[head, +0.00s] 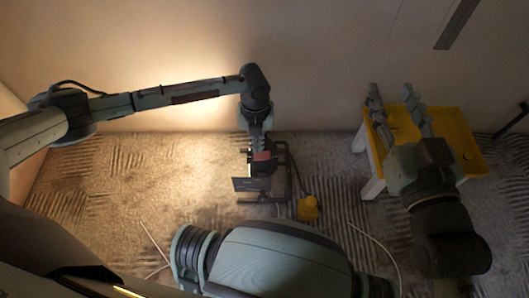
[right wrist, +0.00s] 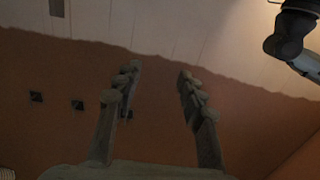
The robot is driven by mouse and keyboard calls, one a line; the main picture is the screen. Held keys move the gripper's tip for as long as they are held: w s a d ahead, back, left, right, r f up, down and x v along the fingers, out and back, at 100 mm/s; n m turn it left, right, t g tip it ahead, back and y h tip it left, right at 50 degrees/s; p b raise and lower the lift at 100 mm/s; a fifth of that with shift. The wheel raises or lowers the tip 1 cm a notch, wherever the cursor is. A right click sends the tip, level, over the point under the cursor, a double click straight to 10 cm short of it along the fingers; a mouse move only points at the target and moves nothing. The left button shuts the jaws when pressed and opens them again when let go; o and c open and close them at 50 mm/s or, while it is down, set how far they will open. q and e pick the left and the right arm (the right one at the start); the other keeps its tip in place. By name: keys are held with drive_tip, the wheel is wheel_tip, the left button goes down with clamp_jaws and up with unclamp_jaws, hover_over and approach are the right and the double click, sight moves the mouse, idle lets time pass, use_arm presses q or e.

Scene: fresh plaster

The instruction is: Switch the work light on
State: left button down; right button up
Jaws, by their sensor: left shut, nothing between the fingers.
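The work light (head: 251,185) stands on the floor near the wall, a dark flat head on a black frame stand. A small red part (head: 262,156) shows at its top. My left gripper (head: 260,147) points down right at the top of the light, shut and empty; whether it touches cannot be told. A warm glow lies on the wall and floor left of the light; its lit face is hidden. My right gripper (head: 392,92) is open and empty above the yellow table, and its spread fingers also show in the right wrist view (right wrist: 158,75).
A yellow table (head: 455,130) with pale legs stands at the right. A small yellow object (head: 308,208) sits on the floor right of the light. Thin pale cables lie on the streaked floor. The wall (head: 320,60) is close behind.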

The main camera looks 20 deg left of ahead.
sight(258, 155)
use_arm(q)
drive_tip(key=shift+r+p, duration=0.95)
drive_tip(key=shift+p, duration=0.05)
drive_tip(key=shift+r+p, duration=0.45)
drive_tip(key=shift+p, duration=0.05)
drive_tip(key=shift+r+p, duration=0.4)
drive_tip(key=shift+p, duration=0.1)
use_arm(e)
drive_tip(key=s+d+f+g+h, duration=0.3)
drive_tip(key=s+d+f+g, duration=0.1)
drive_tip(key=d+f, duration=0.2)
drive_tip(key=s+d+f+m+g+h, duration=0.1)
drive_tip(key=s+d+f+g+h, duration=0.1)
drive_tip(key=s+d+f+g, duration=0.3)
wheel_tip(258, 155, down, 4)
drive_tip(key=shift+d+g+h, duration=0.3)
drive_tip(key=shift+d+h, duration=0.1)
drive_tip(key=shift+d, duration=0.55)
